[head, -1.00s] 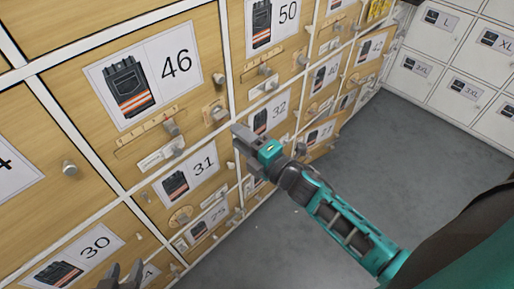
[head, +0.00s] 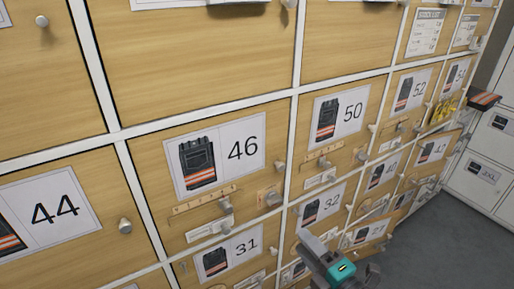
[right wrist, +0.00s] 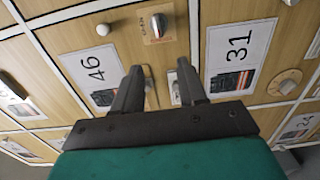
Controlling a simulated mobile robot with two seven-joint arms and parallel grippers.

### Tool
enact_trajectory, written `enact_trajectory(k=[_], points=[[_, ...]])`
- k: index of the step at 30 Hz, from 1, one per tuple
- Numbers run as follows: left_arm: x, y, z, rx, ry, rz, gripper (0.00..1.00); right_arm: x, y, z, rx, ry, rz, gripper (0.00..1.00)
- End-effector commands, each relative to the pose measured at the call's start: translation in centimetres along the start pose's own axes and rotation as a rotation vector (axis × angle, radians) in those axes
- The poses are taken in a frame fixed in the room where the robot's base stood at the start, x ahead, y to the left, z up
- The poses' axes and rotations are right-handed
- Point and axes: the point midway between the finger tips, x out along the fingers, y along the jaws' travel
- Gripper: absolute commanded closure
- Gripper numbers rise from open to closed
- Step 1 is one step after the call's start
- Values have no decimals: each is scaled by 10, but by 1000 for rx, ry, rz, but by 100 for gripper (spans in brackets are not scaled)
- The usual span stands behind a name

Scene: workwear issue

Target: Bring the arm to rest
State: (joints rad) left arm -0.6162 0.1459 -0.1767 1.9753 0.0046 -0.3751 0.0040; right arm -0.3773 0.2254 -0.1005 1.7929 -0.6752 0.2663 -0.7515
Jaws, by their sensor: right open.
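My right gripper (head: 304,238) shows at the bottom of the head view, in front of the locker wall below and right of door 46 (head: 258,188). In the right wrist view its two dark fingers (right wrist: 160,76) are spread apart with nothing between them. Whether the fingers touch a door cannot be told. Most of the right arm is out of the head view. My left gripper is not in view.
Wooden locker doors with round knobs (head: 125,226) and small latches fill most of the head view. White lockers (head: 480,178) stand at the far right. A dark item with an orange stripe (head: 484,100) shows at the right. Grey floor (head: 440,245) is clear at lower right.

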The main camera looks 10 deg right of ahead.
Motion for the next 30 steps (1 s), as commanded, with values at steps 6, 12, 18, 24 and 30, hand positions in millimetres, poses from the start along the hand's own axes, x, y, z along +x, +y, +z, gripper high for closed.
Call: enact_trajectory(k=[6, 12, 18, 24, 30], points=[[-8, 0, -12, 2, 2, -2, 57, -23, -14, 0, 467, -154, -110, 58], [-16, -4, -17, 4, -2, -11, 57, -69, -50, -23, 1183, -421, -281, 58], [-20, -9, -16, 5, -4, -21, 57, -95, -69, -46, 1529, -572, -369, 58], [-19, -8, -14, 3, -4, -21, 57, -96, -71, -48, 1553, -582, -375, 58], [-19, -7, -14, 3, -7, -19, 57, -96, -71, -48, 1550, -581, -374, 58]])
